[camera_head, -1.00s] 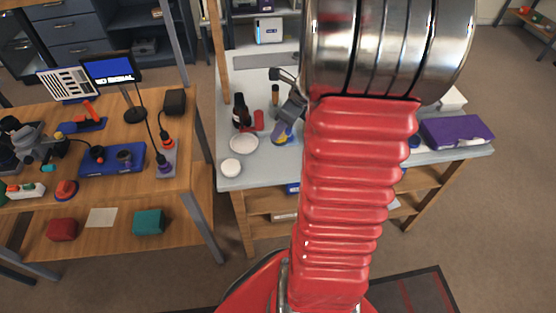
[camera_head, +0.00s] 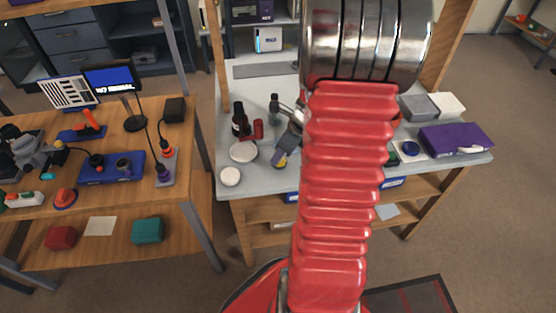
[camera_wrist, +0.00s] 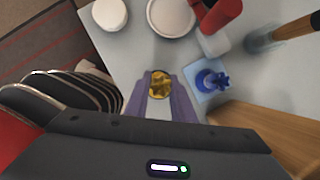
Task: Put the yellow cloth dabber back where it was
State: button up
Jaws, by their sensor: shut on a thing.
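The yellow cloth dabber (camera_wrist: 160,84) is between the purple-grey fingertips of my gripper (camera_wrist: 161,92) in the wrist view. My gripper is shut on it; only its round, mottled yellow end shows. In the head view my gripper (camera_head: 283,154) is over the front part of the grey worktable, right of a white dish (camera_head: 243,151). A bit of the dabber (camera_head: 282,163) shows at its tips. I cannot tell whether the dabber touches the tabletop. My red arm hides part of the table to the right.
A white round jar (camera_wrist: 110,14), a red object (camera_wrist: 220,14) and a blue knobbed object (camera_wrist: 212,82) on a light-blue square lie close around my gripper. A dark bottle (camera_head: 240,122) stands behind the dish. A purple box (camera_head: 455,138) lies at the right.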

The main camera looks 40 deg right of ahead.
jog(key=shift+f, duration=1.35)
jog(key=o, duration=1)
jog(key=shift+f, duration=0.1)
jog(key=v, duration=1.2)
jog(key=shift+a, duration=0.1)
